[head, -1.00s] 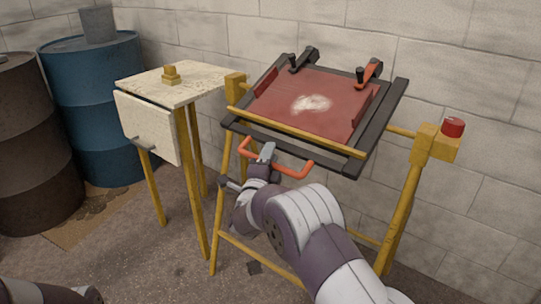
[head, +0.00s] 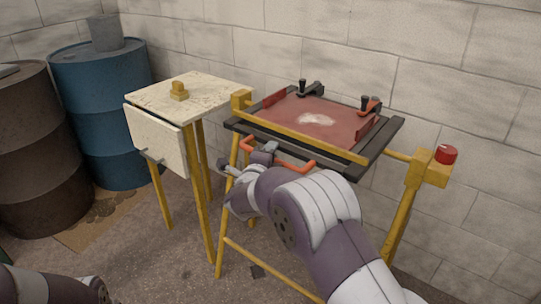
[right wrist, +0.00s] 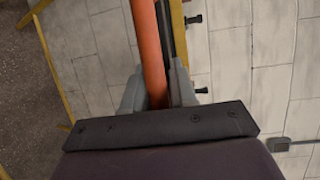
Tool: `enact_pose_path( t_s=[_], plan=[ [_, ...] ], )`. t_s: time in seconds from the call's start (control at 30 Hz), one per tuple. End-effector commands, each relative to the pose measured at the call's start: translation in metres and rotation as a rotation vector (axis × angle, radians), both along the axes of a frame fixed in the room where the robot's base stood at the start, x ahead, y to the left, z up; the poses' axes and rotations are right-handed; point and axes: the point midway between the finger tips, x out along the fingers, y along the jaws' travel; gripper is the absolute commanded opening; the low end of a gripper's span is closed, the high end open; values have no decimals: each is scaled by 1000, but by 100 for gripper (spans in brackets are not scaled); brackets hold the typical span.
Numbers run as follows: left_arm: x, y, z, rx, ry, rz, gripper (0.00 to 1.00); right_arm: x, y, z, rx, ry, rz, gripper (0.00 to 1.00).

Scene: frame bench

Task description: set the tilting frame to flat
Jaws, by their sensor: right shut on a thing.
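The tilting frame (head: 384,147) is a dark rectangular frame around a red panel (head: 290,112) with a pale patch, held on a yellow stand. It lies close to level; I cannot tell whether it is exactly flat. An orange bar handle (head: 302,167) runs along its near edge. My right gripper (head: 262,156) is shut on the left part of this handle. In the right wrist view the orange bar (right wrist: 148,45) runs between the two grey fingers (right wrist: 157,95). Black-knobbed clamps (head: 303,89) stand at the far edge. My left gripper is out of view.
A red button (head: 446,154) sits on the stand's right post. A block wall (head: 450,60) closes the back.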

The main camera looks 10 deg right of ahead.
Motion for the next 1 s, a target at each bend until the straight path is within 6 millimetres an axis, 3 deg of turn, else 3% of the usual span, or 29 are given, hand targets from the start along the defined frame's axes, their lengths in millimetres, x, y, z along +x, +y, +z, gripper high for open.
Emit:
enact_pose_path(
  t_s=[0.67,0.7,0.73,1.0],
  plan=[
    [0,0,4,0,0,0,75,1,-1,7,2,-3,-1,0],
    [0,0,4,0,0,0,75,1,-1,7,2,-3,-1,38],
    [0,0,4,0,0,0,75,1,-1,7,2,-3,-1,44],
    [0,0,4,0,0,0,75,0,-1,7,1,-3,-1,44]
  ],
)
